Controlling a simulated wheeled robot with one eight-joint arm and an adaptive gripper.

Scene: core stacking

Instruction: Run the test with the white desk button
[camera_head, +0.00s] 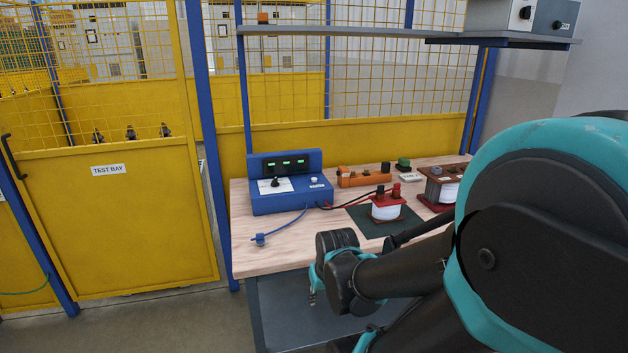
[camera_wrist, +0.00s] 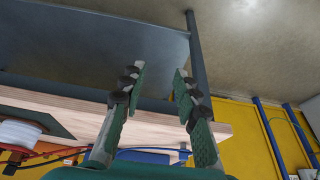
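A blue test unit (camera_head: 263,202) stands at the left of the wooden desk (camera_head: 247,243), with three lit green displays, a black knob and a small white round button (camera_head: 314,180) on its sloped front. A transformer core with a white coil (camera_head: 386,212) and red top sits on a dark green mat (camera_head: 363,222); red and black leads run to it. My gripper (camera_head: 313,296) hangs in front of the desk edge, below and apart from the test unit. In the wrist view my gripper (camera_wrist: 158,74) is open and empty. The button does not show there.
An orange block (camera_head: 362,178), a green-topped part (camera_head: 403,164) and a larger brown core (camera_head: 441,187) stand behind and right. My arm covers the desk's right side.

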